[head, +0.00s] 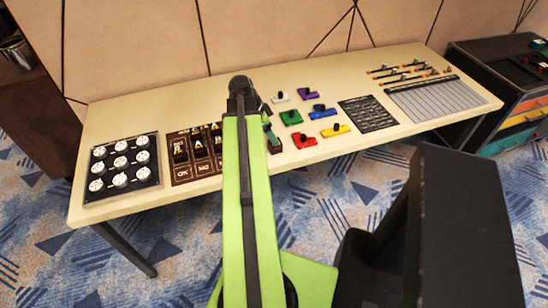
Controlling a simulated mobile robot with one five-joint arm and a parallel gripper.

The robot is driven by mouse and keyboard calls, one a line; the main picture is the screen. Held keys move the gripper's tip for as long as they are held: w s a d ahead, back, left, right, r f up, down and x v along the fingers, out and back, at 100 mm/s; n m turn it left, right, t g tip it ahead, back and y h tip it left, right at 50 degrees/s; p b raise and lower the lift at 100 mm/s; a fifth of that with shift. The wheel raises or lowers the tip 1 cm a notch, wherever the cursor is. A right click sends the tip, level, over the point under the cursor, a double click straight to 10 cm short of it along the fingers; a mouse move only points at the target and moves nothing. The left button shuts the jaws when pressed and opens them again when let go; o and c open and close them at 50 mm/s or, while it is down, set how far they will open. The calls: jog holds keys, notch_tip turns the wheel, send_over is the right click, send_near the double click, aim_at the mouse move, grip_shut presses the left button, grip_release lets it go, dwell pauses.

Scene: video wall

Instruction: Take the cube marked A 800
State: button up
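A brown board (182,175) lies on the table, left of my green arm. Its upper rows hold small dark cubes with letters, and one (200,150) seems to bear an A. The number 800 is too small to read. My arm rises from the bottom and covers the board's right part. Dark parts beyond its black joint, just right of the arm, seem to belong to my gripper, which is mostly hidden. I cannot tell whether it is open or what it touches.
On the cream table (130,112), a dial panel (121,168) lies left. Coloured knobbed blocks, including a yellow one (335,131), lie right of my arm. A black panel (368,114), a grey ruled sheet (437,100) and several thin tools lie farther right. A drawer cabinet (500,85) stands right.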

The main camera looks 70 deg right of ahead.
jog(key=shift+x, duration=0.8)
jog(key=b+x, duration=0.5)
jog(key=shift+w+f, duration=0.2)
jog(key=shift+f, duration=0.05)
jog(key=shift+r, duration=0.2)
jog(key=c, duration=1.5)
notch_tip(320, 180, up, 10)
jog(key=p, duration=1)
